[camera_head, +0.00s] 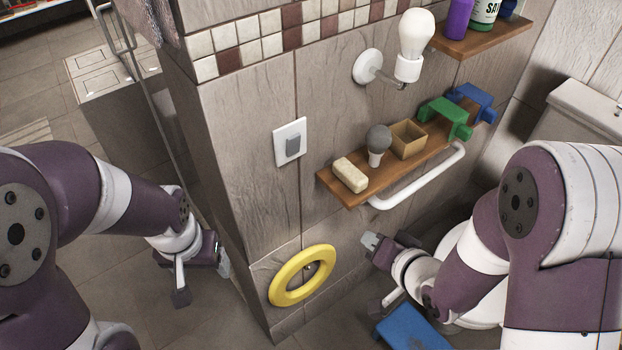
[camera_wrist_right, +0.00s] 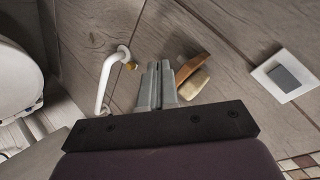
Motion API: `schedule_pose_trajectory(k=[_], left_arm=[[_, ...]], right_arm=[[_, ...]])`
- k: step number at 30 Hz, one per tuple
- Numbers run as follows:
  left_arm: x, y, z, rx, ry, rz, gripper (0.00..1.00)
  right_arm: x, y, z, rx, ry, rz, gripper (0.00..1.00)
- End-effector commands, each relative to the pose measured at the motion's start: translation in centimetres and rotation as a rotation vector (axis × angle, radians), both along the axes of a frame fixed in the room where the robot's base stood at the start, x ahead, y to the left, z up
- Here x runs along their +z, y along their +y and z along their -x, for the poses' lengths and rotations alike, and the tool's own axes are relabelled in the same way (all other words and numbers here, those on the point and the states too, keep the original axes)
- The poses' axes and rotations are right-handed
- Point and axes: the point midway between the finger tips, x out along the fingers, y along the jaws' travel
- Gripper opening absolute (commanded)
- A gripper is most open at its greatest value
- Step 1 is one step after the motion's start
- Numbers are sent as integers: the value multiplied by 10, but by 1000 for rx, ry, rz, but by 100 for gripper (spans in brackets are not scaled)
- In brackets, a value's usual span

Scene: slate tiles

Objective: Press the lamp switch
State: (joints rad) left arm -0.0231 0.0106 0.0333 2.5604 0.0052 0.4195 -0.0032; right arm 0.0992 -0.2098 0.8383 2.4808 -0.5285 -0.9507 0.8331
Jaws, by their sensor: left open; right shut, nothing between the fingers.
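The lamp switch (camera_head: 290,141) is a white square plate with a grey rocker, fixed to the tiled wall left of the wooden shelf. It also shows at the right of the right wrist view (camera_wrist_right: 284,76). The wall lamp (camera_head: 412,44) has a pale, unlit-looking bulb on a white mount above the shelf. My right gripper (camera_head: 370,241) is shut and empty, below the shelf and lower right of the switch, apart from it. Its closed fingers also show in the right wrist view (camera_wrist_right: 157,87). My left gripper (camera_head: 203,277) is open, low, left of the wall corner.
The wooden shelf (camera_head: 386,170) holds a cream block (camera_head: 350,175), a grey bulb (camera_head: 378,141), a small box (camera_head: 408,139) and green and blue pieces. A white rail (camera_head: 420,182) runs below it. A yellow ring (camera_head: 302,275) hangs low on the wall. The wall around the switch is clear.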

Motion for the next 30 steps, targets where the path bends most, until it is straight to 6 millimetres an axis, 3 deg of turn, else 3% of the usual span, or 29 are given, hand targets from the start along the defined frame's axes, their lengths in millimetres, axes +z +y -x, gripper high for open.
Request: schedule_pose_trajectory(k=[4, 7, 10, 13, 23, 30], left_arm=[[-3, 0, 0, 0, -1, 0, 74], [-2, 0, 0, 0, -1, 0, 74], [-2, 0, 0, 0, -1, 0, 74], [-2, 0, 0, 0, -1, 0, 74], [-2, 0, 0, 0, 0, 0, 74], [6, 0, 0, 0, 0, 0, 74]], right_arm=[[51, 39, 2, -5, -158, -479, 0], [91, 50, 5, 17, -217, -748, 0], [117, 53, 7, 32, -241, -928, 0], [124, 52, 8, 26, -231, -998, 0], [124, 53, 6, 23, -224, -1002, 0], [130, 73, -20, 28, -223, -1000, 0]])
